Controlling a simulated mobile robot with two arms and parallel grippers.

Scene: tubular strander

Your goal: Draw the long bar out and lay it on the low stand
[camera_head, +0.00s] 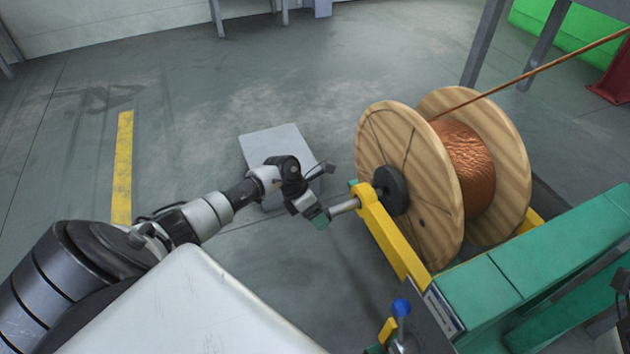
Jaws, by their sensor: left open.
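The long bar (344,208) is a grey metal rod. Its short end sticks out to the left of the yellow arm of the reel stand, and the rest is hidden in the wooden reel (412,180). My left gripper (322,217) is open at the bar's free end, with its fingertips close to it. I cannot tell whether they touch it. A light grey flat plate (262,142) on the floor behind my left arm may be the low stand; my arm covers part of it.
The reel holds copper wire (466,165), with a strand running to the upper right. A yellow arm (392,236) and green machine frame (545,250) stand at right. A blue-knobbed lever (401,308) is at the bottom. The floor is clear at left around a yellow stripe (122,170).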

